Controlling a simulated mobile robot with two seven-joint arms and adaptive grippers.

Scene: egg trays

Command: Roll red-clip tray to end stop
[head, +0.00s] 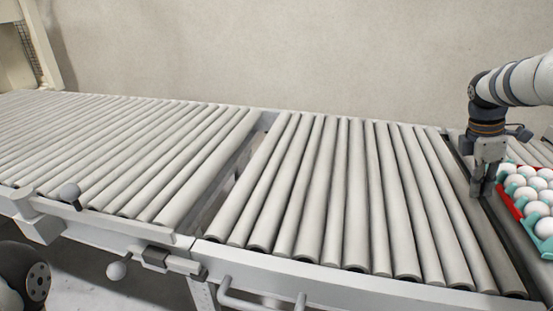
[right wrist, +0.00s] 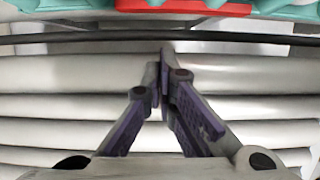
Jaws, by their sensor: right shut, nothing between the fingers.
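The egg tray (head: 545,228) is teal, full of white eggs, and is cut off by the right edge of the head view. A red clip (head: 519,207) runs along its left side. My right gripper (head: 482,192) points down just left of the tray, low over the rollers. In the right wrist view its fingers (right wrist: 162,62) are closed together with nothing between them. The red clip (right wrist: 185,6) and teal tray edge (right wrist: 60,6) show at the top there, apart from the fingertips. My left gripper is not in view.
A roller conveyor (head: 330,190) runs across the view, its middle bare of trays. A gap (head: 232,180) separates it from the left roller section (head: 120,150). A dark strip (right wrist: 80,38) crosses between tray and fingers. A plain wall (head: 280,50) stands behind.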

